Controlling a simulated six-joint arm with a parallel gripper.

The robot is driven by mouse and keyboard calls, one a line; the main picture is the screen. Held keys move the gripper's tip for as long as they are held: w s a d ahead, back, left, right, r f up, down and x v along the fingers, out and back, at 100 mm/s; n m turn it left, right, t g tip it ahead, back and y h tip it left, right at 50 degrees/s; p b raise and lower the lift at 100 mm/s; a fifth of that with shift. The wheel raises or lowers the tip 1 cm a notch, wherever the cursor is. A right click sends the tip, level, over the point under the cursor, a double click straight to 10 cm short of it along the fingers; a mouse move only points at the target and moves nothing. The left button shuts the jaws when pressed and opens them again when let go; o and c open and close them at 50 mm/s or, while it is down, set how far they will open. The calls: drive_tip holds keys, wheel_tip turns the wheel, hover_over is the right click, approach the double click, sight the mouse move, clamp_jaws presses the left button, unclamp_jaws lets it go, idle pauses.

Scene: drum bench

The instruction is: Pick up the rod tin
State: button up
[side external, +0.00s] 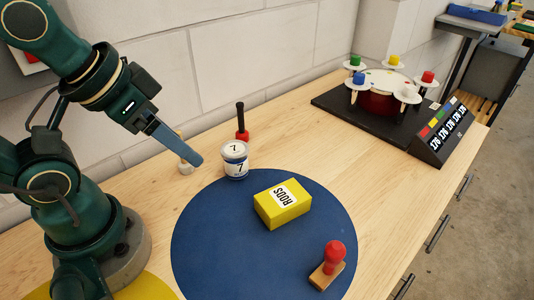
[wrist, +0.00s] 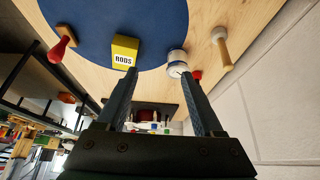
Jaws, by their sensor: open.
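The rod tin is a yellow box (side external: 283,210) with a white label reading RODS. It lies on the round blue mat (side external: 210,245), right of its middle and towards the back. It also shows in the wrist view (wrist: 124,44), just beyond the left fingertip and apart from it. My gripper (side external: 198,161) is above the bench, left of the tin and of the white can. In the wrist view my gripper (wrist: 159,74) has its two fingers spread with nothing between them.
A white can marked 7 (side external: 235,165) stands at the mat's back edge, near my fingertips. A red tool with a black handle (side external: 242,130) stands behind it. A red-knobbed stamp (side external: 331,258) is at the mat's front right. A drum stand (side external: 385,82) and display (side external: 447,134) are far right.

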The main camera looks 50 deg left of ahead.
drive_tip(key=o, duration=0.3)
drive_tip(key=shift+r, duration=0.1)
